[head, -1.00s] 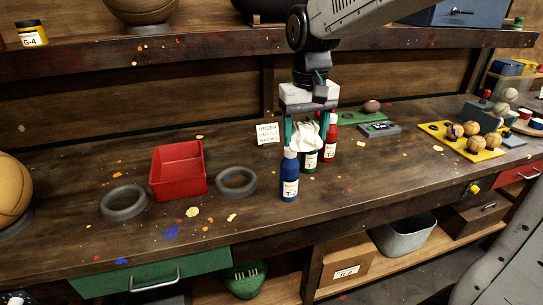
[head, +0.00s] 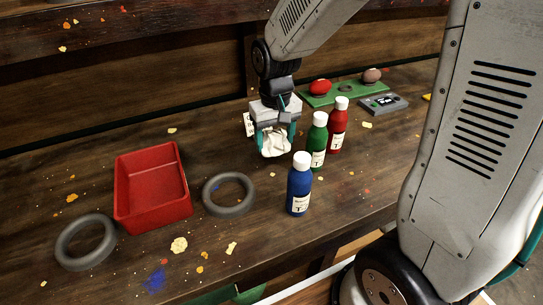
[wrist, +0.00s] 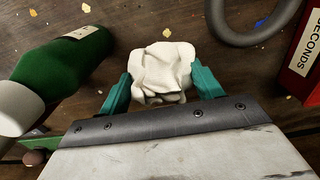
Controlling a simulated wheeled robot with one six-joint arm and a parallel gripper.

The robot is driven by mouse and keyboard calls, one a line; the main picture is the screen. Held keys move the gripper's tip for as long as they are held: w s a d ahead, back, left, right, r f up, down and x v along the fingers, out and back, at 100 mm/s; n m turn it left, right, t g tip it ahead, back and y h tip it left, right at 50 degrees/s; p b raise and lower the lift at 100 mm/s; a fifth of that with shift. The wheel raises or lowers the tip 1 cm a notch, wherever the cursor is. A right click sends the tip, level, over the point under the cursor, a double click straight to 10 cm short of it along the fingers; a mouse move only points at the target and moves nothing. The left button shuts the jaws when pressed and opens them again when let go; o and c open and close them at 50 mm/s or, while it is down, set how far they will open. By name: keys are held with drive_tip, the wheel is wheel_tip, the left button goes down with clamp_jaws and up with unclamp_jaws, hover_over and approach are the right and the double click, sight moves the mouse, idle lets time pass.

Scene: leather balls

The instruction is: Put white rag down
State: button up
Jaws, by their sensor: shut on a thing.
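The white rag (head: 275,145) is a crumpled bundle between the teal fingers of my gripper (head: 274,142), close to or on the bench top in the head view. In the wrist view the rag (wrist: 162,73) sits between both fingertips (wrist: 163,88), and my gripper is shut on it. I cannot tell whether the rag touches the wood. It is left of the green bottle and behind the blue bottle.
The blue bottle (head: 299,187), green bottle (head: 317,142) and red bottle (head: 338,128) stand right of my gripper. A grey ring (head: 229,210) and red bin (head: 120,205) lie left. Another ring (head: 62,247) is further left. Bare wood surrounds the rag's left side.

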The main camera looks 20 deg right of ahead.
sight(274, 131)
drive_tip(key=shift+a+f, duration=0.1)
drive_tip(key=shift+f, duration=3.4)
drive_tip(key=o, duration=1.1)
wheel_tip(274, 131, up, 12)
drive_tip(key=shift+r, duration=0.1)
drive_tip(key=shift+t, duration=0.6)
drive_tip(key=s+d+r, duration=0.1)
drive_tip(key=s+r, duration=0.1)
drive_tip(key=s, duration=0.5)
drive_tip(key=s+d+r, duration=0.1)
drive_tip(key=s+r, duration=0.2)
drive_tip(key=s, duration=0.4)
drive_tip(key=s+d+r, duration=0.1)
drive_tip(key=s+r, duration=0.2)
drive_tip(key=s, duration=0.4)
drive_tip(key=shift+s+d+r, duration=0.1)
drive_tip(key=shift+s+r, duration=0.1)
drive_tip(key=shift+s, duration=0.2)
